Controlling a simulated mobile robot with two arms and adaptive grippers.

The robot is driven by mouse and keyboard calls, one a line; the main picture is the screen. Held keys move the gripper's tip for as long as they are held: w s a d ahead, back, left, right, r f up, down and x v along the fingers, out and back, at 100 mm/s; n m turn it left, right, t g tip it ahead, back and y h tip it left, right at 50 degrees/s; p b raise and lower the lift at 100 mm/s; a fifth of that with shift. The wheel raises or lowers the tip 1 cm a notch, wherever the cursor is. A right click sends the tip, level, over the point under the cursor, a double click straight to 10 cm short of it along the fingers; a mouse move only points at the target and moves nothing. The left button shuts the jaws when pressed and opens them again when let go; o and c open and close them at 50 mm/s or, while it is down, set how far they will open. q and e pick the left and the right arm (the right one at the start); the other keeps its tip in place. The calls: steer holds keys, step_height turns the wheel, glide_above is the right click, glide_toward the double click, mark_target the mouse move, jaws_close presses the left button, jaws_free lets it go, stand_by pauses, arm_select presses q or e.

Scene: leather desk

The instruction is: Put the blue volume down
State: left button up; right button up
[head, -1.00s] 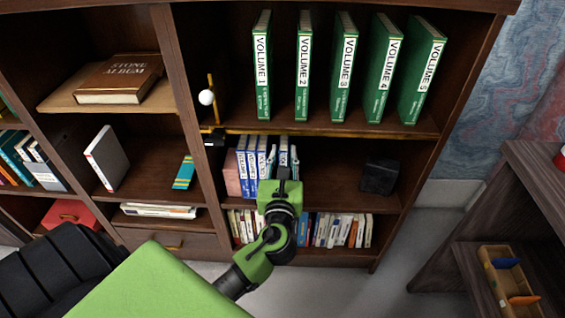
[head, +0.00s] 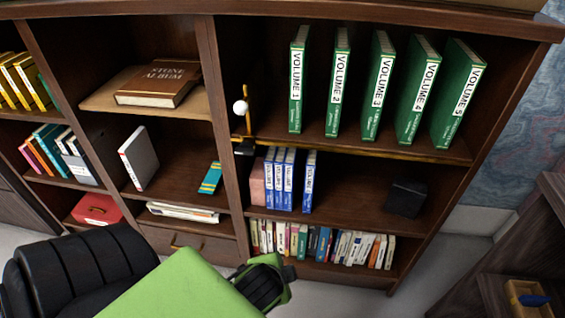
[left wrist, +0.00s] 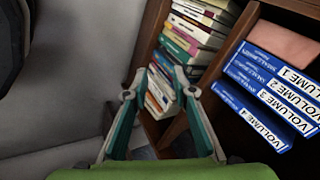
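Three blue volumes (head: 281,180) stand upright side by side on the middle shelf of the bookcase. Another blue volume (head: 309,182) stands upright just right of them, with a small gap between. The left wrist view shows blue volumes (left wrist: 262,92) with white labels at its right side. My left gripper's fingers (left wrist: 160,84) are spread apart with nothing held between them, to the side of the blue volumes and clear of them. In the head view my left arm's wrist is low, in front of the bookcase; its fingers are mostly hidden there. My right gripper is not in view.
Green volumes (head: 380,87) stand on the shelf above. A pinkish block (head: 257,182) sits left of the blue volumes, and a dark box (head: 407,198) sits to their right. Bare shelf lies between. A packed row of books (head: 320,244) fills the shelf below.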

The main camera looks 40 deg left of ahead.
arm_select(q)
steer(key=s+d+n+g+h, duration=0.2)
steer(key=s+d+n+h, duration=0.1)
steer(key=s+d+n, duration=0.2)
steer(key=shift+s+d+f, duration=0.3)
steer(key=shift+s+d, duration=0.25)
steer(key=shift+s, duration=0.05)
